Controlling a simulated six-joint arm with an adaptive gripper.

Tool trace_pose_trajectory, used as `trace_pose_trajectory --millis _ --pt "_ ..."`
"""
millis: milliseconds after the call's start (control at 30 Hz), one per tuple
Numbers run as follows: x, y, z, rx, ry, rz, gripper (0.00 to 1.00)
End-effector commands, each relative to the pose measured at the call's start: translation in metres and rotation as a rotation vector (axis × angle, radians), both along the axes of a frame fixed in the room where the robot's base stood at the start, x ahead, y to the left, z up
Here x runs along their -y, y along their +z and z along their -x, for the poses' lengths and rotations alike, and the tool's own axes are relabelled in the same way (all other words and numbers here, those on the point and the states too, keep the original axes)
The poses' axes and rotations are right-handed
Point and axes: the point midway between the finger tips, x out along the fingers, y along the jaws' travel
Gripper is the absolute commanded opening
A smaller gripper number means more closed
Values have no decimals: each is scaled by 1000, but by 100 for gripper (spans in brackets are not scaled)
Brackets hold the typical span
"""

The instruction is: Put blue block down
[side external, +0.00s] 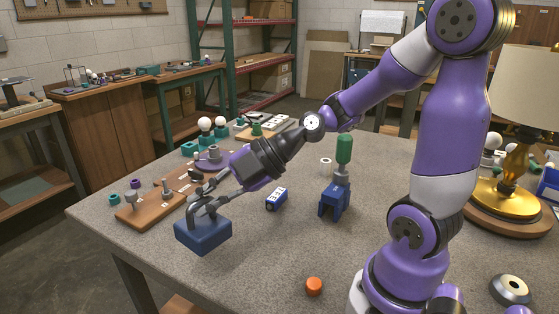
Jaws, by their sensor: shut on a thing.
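The blue block (203,236) is at the left front part of the grey table, close to the table's front-left edge. My gripper (202,218) is shut on it from above, with the fingers at the block's top. The arm reaches in from the right and slopes down to the left. The block looks level. I cannot tell whether its underside touches the table or hangs slightly above it.
A wooden board (150,207) with metal parts lies just behind the block. A small blue labelled item (277,198) and a blue stand with a green-handled tool (336,199) are to the right. An orange cap (314,286) lies in front. A gold lamp (512,180) stands far right.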

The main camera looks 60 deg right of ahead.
Motion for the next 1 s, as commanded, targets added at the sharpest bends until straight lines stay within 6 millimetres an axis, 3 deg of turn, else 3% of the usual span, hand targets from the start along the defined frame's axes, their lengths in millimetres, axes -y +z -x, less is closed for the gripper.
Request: trace_pose_trajectory --millis 167,267,600,1000 --pt "11 -6 -9 3 -53 0 0" --pt "29 -17 -22 0 -125 1 0" --pt "128 -46 -78 2 -566 20 0" --pt "209 -38 -113 -9 -1097 27 0"
